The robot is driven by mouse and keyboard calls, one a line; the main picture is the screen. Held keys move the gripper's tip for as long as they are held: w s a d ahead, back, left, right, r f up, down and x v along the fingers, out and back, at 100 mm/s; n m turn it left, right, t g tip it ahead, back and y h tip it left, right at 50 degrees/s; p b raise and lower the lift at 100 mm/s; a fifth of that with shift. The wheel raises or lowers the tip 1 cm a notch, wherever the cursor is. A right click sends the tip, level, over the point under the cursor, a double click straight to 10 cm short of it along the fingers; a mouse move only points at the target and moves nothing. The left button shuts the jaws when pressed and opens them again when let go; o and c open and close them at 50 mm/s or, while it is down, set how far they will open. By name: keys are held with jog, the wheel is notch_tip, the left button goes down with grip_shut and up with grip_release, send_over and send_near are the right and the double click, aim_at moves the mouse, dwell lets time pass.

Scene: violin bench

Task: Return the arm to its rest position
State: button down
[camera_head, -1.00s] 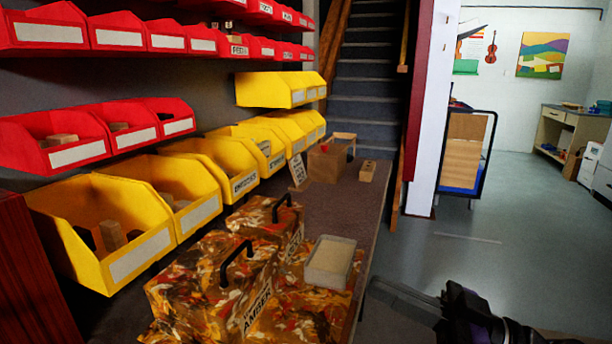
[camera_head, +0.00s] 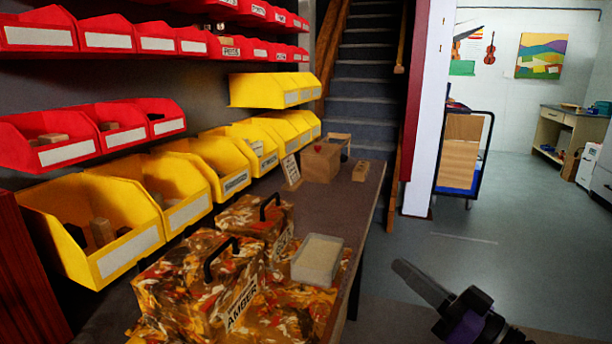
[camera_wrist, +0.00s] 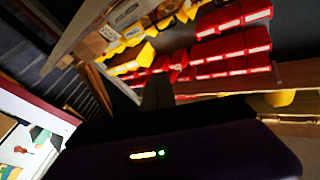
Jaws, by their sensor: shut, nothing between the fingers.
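My gripper (camera_head: 422,283) shows at the lower right of the head view, to the right of the bench and apart from it. Its dark fingers lie together, with nothing between them. My purple and black wrist is behind it, at the bottom of the picture. In the wrist view my gripper (camera_wrist: 157,92) is a dark shape in the middle, with the shelves and bins tilted behind it.
The bench (camera_head: 345,205) holds two patterned boxes with black handles (camera_head: 200,280), a pale tray (camera_head: 318,260) and a wooden box (camera_head: 322,162). Yellow bins (camera_head: 95,225) and red bins (camera_head: 50,140) line the left. Open floor (camera_head: 480,250) lies right of the bench.

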jog(key=s+d+f+m+t+h, duration=0.1)
jog(key=s+d+f+m+h, duration=0.3)
jog(key=s+f+h, duration=0.3)
jog(key=s+d+f+m+t+h, duration=0.1)
jog(key=s+d+f+m+h, duration=0.4)
jog(key=f, duration=0.3)
jog(key=s+a+f+n+g+h, duration=0.1)
jog(key=s+a+f+n, duration=0.15)
jog(key=s, duration=1.25)
jog(key=s+a+f+n+g, duration=0.2)
jog(key=s+a+n, duration=0.15)
jog(key=s, duration=1.05)
notch_tip(320, 180, up, 22)
jog(key=m+p, duration=0.1)
jog(key=p, duration=2.1)
jog(key=shift+s+r, duration=0.2)
jog(key=shift+s, duration=0.1)
